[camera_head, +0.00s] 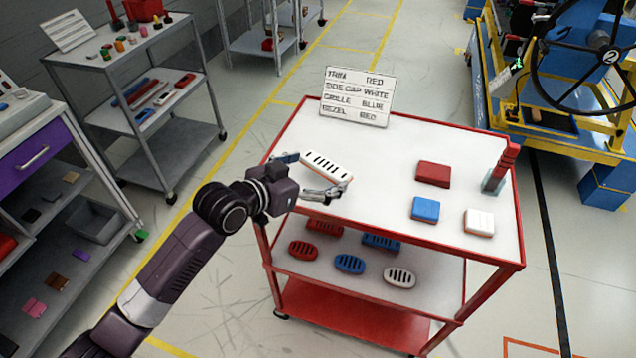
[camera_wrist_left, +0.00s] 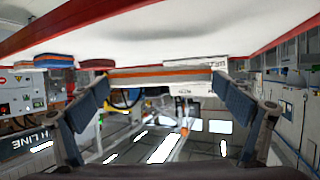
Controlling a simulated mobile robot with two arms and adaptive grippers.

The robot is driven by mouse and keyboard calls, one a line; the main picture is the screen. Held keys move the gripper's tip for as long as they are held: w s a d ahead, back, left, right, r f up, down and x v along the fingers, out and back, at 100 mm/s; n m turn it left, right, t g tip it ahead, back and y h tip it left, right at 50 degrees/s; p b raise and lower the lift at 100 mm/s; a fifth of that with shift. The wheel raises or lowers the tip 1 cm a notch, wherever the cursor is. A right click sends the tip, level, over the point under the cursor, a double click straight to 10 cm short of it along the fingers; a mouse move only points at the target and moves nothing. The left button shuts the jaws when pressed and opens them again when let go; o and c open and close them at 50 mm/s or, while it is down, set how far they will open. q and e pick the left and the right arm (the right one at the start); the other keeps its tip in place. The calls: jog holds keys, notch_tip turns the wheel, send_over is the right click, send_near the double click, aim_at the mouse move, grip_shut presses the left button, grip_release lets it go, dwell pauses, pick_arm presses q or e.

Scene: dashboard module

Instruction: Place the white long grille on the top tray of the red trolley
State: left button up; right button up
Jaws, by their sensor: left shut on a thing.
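The white long grille (camera_head: 326,164), a bar with dark slots, is at the left side of the red trolley's top tray (camera_head: 385,150) in the head view. My left gripper (camera_head: 318,172) is shut on it, with one finger at each end. I cannot tell whether the grille touches the tray or hangs just above it. In the left wrist view the grille (camera_wrist_left: 160,76) spans between the two fingers of my left gripper (camera_wrist_left: 160,88), edge-on. My right gripper is not in view.
On the top tray are a red block (camera_head: 433,174), a blue block (camera_head: 425,209), a white block (camera_head: 479,221), a red-topped post (camera_head: 498,168) and a text sign (camera_head: 357,97). The shelf below holds several grilles. The tray's middle is clear. A grey cart (camera_head: 135,75) stands left.

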aim_at(317, 184)
pick_arm(q)
jog(key=shift+f, duration=2.1)
jog(key=shift+f, duration=0.1)
jog(key=o, duration=0.9)
jog(key=shift+c, duration=0.2)
jog(key=v, duration=1.2)
jog(key=shift+b, duration=0.45)
jog(key=shift+d, duration=0.15)
